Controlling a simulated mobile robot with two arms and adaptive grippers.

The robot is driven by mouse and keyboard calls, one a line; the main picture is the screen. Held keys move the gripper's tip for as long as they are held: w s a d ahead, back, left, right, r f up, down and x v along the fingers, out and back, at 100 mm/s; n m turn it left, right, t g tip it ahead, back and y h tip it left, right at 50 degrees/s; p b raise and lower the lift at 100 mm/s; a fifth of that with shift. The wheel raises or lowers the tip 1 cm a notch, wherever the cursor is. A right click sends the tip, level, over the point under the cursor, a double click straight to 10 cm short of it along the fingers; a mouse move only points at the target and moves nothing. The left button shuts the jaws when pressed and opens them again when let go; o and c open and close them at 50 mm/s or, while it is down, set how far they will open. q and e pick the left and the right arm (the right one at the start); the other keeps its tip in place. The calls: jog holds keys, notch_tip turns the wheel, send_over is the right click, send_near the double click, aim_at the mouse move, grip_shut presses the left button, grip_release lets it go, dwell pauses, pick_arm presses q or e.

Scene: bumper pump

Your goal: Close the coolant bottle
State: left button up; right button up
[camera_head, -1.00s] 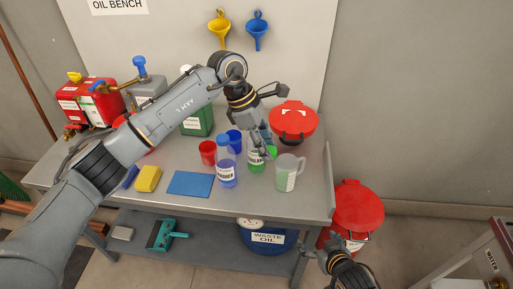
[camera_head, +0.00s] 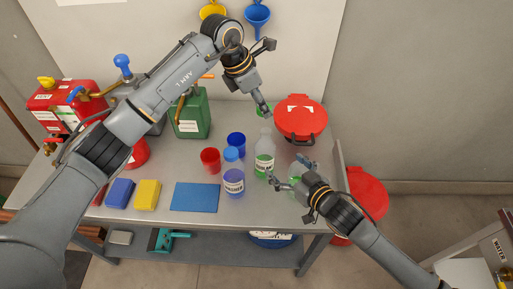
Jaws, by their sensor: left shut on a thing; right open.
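The coolant bottle (camera_head: 264,158), clear with green liquid and a white label, stands upright on the bench, its neck bare. My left gripper (camera_head: 264,110) is above and behind it, shut on a small green cap (camera_head: 260,112), mostly hidden by the fingers. The cap is apart from the bottle. My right gripper (camera_head: 289,172) is open low over the bench, just right of the bottle.
A red lidded container (camera_head: 301,120) is at the back right. A blue mat (camera_head: 195,197) lies front left. A green canister (camera_head: 191,113) stands behind.

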pick_arm(q)
jog(key=shift+s+d+r, duration=0.45)
jog(key=shift+s+d, duration=0.05)
jog(key=shift+s, duration=0.3)
jog(key=shift+w+a+f, duration=0.15)
jog(key=shift+w, duration=0.1)
pick_arm(e)
jog(key=x, duration=1.1)
jog(key=shift+r, duration=0.1)
jog(key=shift+s, duration=0.1)
jog(key=c, duration=1.8)
pick_arm(q)
send_over(263, 132)
jog(key=shift+w+f, duration=0.1)
jog(key=shift+f, duration=2.35)
